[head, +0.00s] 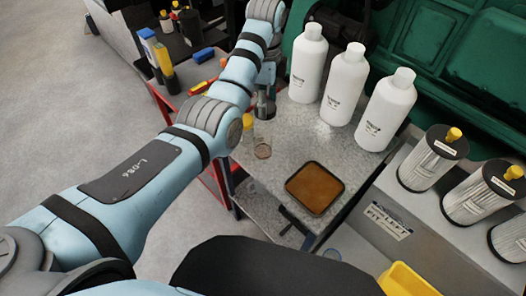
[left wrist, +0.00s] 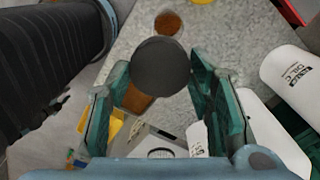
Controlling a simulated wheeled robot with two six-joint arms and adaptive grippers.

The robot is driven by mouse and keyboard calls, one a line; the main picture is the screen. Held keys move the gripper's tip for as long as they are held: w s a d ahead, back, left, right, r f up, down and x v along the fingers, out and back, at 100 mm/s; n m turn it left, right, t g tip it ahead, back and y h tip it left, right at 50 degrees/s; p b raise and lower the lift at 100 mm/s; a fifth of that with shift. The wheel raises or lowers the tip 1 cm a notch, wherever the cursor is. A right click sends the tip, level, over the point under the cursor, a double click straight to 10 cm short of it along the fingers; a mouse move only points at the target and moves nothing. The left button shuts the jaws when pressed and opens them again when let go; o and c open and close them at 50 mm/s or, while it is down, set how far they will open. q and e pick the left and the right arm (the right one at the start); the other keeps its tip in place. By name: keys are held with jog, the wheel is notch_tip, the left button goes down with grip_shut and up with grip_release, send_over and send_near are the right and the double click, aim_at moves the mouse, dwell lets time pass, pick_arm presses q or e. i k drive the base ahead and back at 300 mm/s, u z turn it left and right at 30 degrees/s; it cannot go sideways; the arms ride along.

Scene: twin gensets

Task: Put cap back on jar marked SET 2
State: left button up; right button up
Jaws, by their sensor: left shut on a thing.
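My left gripper (head: 266,90) is above the grey worktop. In the left wrist view its two green-padded fingers (left wrist: 160,82) are shut on a round dark grey cap (left wrist: 160,62). An open jar with brown contents shows just beyond the cap in the left wrist view (left wrist: 168,22). A yellow-topped jar (head: 248,122) stands beside it, partly behind my arm. I cannot read any SET marking on the jars. My right gripper is out of view.
Several white bottles (head: 344,84) stand along the back of the worktop. A brown square tray (head: 315,188) lies near its front. Metal filters (head: 431,160) stand on the right, and a yellow bin (head: 405,281) is at lower right. Green machinery (head: 440,45) is behind.

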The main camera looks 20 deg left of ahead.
aim_at(264, 152)
jog(key=k, duration=0.45)
jog(key=u, duration=2)
jog(key=i, duration=1.6)
jog(key=z, duration=3)
